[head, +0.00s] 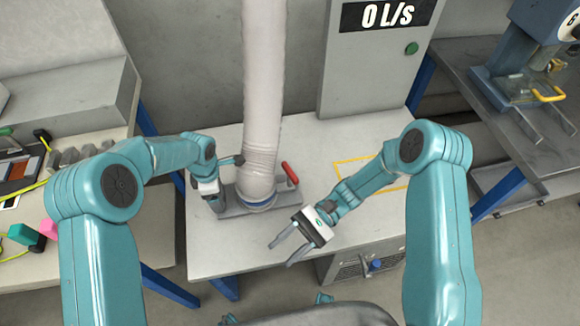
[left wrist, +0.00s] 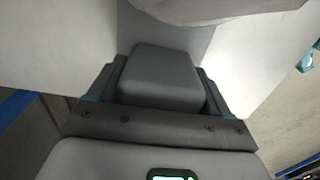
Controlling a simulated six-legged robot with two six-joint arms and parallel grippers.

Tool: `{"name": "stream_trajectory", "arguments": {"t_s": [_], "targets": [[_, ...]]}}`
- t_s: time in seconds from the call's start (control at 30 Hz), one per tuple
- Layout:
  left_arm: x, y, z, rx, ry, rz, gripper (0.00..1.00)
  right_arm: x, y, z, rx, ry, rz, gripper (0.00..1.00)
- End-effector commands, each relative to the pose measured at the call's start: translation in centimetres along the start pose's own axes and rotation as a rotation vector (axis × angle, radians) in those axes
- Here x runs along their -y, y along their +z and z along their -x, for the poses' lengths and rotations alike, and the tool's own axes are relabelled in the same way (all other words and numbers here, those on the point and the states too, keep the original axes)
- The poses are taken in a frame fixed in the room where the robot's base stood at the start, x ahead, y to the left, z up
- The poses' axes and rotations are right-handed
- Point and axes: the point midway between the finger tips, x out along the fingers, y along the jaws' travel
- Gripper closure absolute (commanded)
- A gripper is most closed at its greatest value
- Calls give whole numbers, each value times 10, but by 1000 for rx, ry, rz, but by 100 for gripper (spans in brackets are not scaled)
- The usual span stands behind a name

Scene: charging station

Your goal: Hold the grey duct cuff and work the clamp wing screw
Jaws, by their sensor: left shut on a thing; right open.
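A pale ribbed duct (head: 262,100) comes down to a grey base plate (head: 232,209) on the bench, with a blue ring (head: 258,202) at its foot. My left gripper (head: 217,203) is at the plate's left end, beside the duct. In the left wrist view its fingers are shut on a rounded dark grey block (left wrist: 160,77); whether this block is part of the duct cuff I cannot tell. A red handle (head: 290,172) stands right of the duct. My right gripper (head: 283,252) is open and empty, in front of the plate's right side. I cannot make out a wing screw clearly.
A yellow outline (head: 350,161) marks the bench (head: 215,258) right of the duct. Side benches hold tools at left and a blue machine (head: 530,50) at right.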

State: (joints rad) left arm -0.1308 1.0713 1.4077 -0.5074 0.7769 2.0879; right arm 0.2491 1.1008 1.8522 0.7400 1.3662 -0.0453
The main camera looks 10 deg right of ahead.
Motion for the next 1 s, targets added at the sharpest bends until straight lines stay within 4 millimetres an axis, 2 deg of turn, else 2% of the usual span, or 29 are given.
{"name": "stream_trajectory", "arguments": {"t_s": [0.13,0.27,0.37,0.43,0.5,0.57,0.6,0.73,0.87,1.0], "targets": [[0,0,1,0,1,0,62,-9,-25,40,-234,374,156,55],[0,0,1,0,1,0,62,12,-42,98,-488,686,308,55],[0,0,1,0,1,0,62,52,-41,148,-701,906,441,55],[0,0,1,0,1,0,62,92,-27,178,-844,1043,544,55],[0,0,0,0,1,0,62,132,-4,194,-959,1144,638,55],[0,0,0,0,1,0,62,159,15,192,-1014,1177,697,55],[0,0,0,0,1,0,62,171,25,184,-1031,1179,729,55],[0,0,0,0,1,0,62,189,41,164,-1041,1201,788,55],[0,0,0,0,1,0,62,187,33,158,-1033,1210,797,55],[0,0,0,0,1,0,62,177,8,157,-1029,1208,794,55]]}}
